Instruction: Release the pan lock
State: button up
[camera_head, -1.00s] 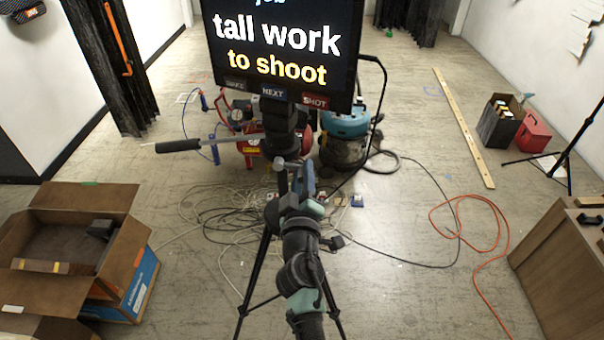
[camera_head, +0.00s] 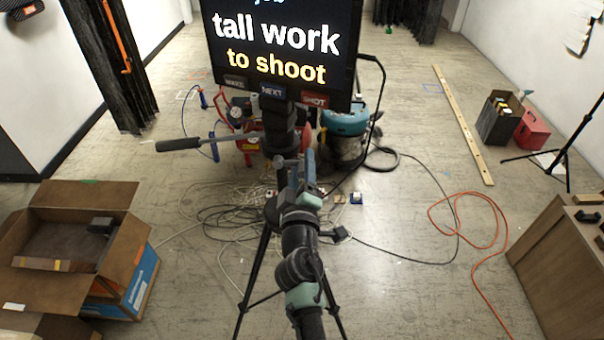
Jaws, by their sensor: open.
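A tripod (camera_head: 262,262) stands in the centre, with a dark head (camera_head: 279,128) and a black pan handle (camera_head: 180,144) pointing left. A monitor (camera_head: 279,52) sits on top, reading "tall work to shoot". My gripper (camera_head: 294,172) is open at the lower part of the head, just under the monitor. A small grey lever (camera_head: 281,160), possibly the pan lock, shows at the fingers. My wrist and gripper hide much of the head's base. I cannot tell whether the fingers touch the lever or surround it.
Loose cables (camera_head: 225,215) lie around the tripod. A red compressor (camera_head: 240,135) and a teal vacuum (camera_head: 345,135) stand behind it. An open cardboard box (camera_head: 125,255) is at the left, a wooden cabinet (camera_head: 565,270) at the right. An orange cord (camera_head: 478,265) crosses the right floor.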

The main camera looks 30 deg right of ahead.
jog(key=b+v, duration=0.2)
jog(key=v, duration=1)
jog(key=shift+s+a, duration=0.2)
jog(key=shift+s, duration=0.15)
